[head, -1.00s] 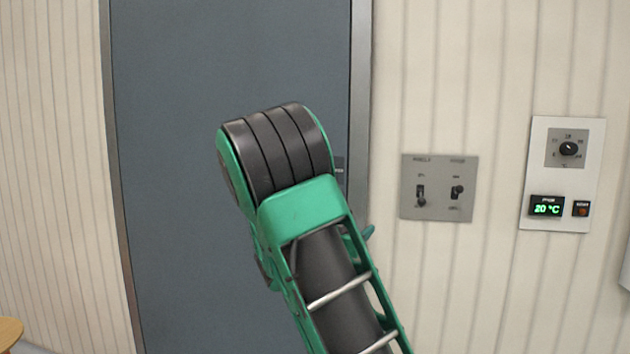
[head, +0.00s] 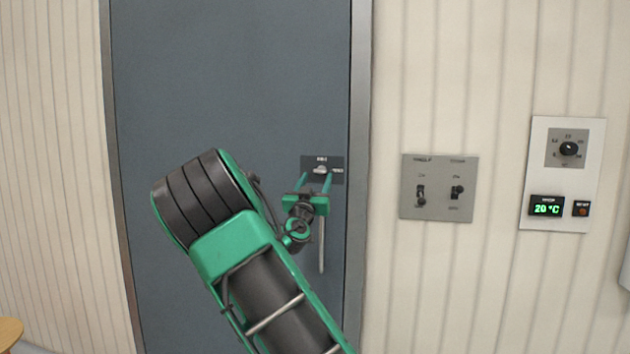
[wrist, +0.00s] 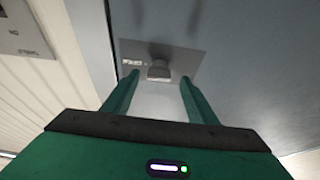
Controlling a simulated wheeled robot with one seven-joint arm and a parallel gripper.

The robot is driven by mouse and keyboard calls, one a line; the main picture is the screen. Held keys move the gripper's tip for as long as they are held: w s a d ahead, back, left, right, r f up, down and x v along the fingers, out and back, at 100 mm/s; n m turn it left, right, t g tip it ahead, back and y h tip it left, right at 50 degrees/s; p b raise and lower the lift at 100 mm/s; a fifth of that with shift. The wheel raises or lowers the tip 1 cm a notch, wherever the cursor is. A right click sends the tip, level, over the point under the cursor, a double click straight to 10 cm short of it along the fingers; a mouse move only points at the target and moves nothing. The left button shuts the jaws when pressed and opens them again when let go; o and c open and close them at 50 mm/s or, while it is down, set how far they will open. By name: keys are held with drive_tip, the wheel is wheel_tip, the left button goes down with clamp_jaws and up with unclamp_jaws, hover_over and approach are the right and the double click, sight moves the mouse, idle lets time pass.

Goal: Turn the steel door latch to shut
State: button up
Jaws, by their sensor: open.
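The steel door latch (head: 320,169) is a small knob on a dark plate on the grey door, near its right edge. In the wrist view the latch (wrist: 158,70) shows between and just beyond my fingertips. My gripper (head: 316,176) is open, its two green fingers pointing at the plate, one on each side of the latch. In the wrist view my gripper (wrist: 160,78) holds nothing. I cannot tell whether either finger touches the latch. The plate's lettering is too small to read.
A vertical bar handle (head: 321,248) is on the door (head: 230,70) below the latch. A grey switch panel (head: 438,188) and a thermostat panel (head: 562,175) reading 20 °C are on the wall to the right. A wooden table edge (head: 10,331) shows at lower left.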

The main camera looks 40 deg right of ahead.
sight(321, 171)
drive_tip(key=shift+x, duration=1.35)
drive_tip(key=shift+c, duration=0.4)
drive_tip(key=c, duration=1)
